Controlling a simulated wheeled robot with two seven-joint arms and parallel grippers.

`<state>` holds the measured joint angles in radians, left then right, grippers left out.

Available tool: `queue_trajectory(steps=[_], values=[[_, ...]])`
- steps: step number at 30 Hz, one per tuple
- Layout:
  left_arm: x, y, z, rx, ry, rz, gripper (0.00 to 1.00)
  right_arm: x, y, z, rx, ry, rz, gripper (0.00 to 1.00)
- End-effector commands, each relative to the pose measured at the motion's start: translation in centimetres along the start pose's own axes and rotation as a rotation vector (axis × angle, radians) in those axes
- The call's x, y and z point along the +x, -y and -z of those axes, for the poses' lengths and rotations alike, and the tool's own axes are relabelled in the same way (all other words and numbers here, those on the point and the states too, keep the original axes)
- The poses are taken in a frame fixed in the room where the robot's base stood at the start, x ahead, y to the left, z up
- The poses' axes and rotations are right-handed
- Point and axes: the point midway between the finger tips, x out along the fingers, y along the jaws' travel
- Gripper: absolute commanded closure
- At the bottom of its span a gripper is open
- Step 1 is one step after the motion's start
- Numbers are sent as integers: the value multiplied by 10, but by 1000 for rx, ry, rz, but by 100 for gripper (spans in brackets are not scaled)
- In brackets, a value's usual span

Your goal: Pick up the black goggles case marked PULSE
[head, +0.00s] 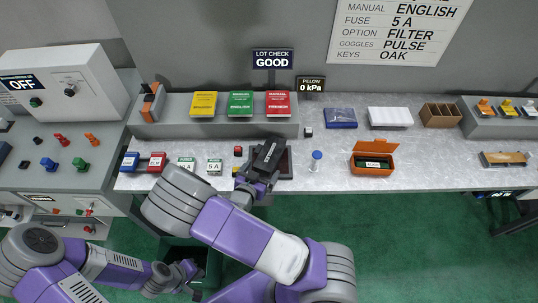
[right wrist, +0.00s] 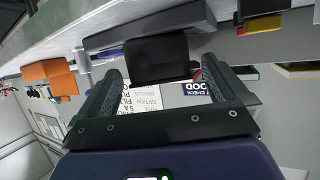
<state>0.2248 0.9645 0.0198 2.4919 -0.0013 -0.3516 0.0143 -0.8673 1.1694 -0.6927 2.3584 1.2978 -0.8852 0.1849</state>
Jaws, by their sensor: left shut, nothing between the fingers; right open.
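The black goggles case (head: 268,154) with pale lettering, too small to read surely, lies at a dark pad (head: 286,164) on the grey bench, in the middle of the head view. My right gripper (head: 258,172) is at its near side, open, partly covering it. In the right wrist view the black case (right wrist: 157,60) appears between the tips of my open right gripper (right wrist: 160,72), with gaps beside it. I cannot tell whether a finger touches it. My left gripper (head: 190,270) is shut and empty, low in front of the bench.
Yellow, green and red manuals (head: 240,103) stand on a grey ledge behind. A control panel (head: 65,165) fills the left.

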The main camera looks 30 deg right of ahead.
Motion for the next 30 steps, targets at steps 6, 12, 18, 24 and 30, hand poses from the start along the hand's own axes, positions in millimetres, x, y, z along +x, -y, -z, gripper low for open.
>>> queue_trajectory(steps=[6, 12, 18, 24, 30], values=[[0, 0, 1, 0, -2, 0, 100, 33, -4, 3, -1, 1, -3, 0], [1, 0, 1, 0, -2, 0, 100, 50, -3, 3, -1, 2, -1, 0], [1, 0, 1, 0, -2, 0, 100, 51, -2, 3, -1, 2, 1, 0], [1, 0, 1, 0, -2, 0, 100, 50, -3, 3, -1, 2, 1, 28], [1, 0, 1, 0, -2, 0, 100, 50, -3, 3, -1, 2, 1, 58]])
